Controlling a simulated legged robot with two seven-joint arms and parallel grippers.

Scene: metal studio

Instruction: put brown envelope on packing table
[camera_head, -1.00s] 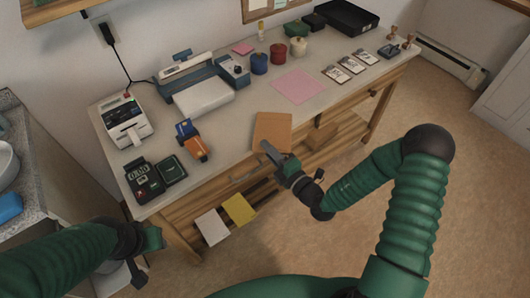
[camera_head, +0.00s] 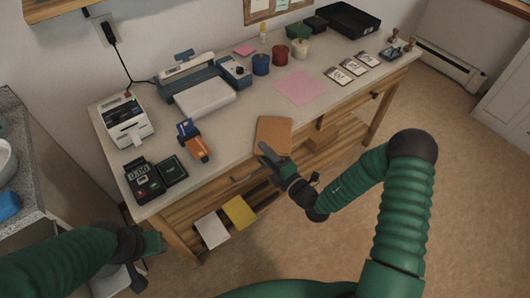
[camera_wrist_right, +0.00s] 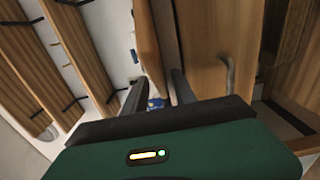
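The brown envelope (camera_head: 274,134) is at the front edge of the packing table (camera_head: 237,135) in the head view. Its far part overlaps the tabletop and its near part sticks out past the front edge. I cannot tell whether it rests flat. My right gripper (camera_head: 266,151) is at its near left corner. In the right wrist view, the two fingers (camera_wrist_right: 156,92) stand apart, with a narrow brown strip, probably the envelope (camera_wrist_right: 146,45), beyond them. My left gripper (camera_head: 150,252) is low at the left, away from the table; its finger gap is unclear.
A pink sheet (camera_head: 300,87) lies behind the envelope. An orange tape dispenser (camera_head: 196,146), a digital timer (camera_head: 143,178) and a label printer (camera_head: 126,121) stand to the left. A drawer handle (camera_head: 243,178) sticks out below the table edge.

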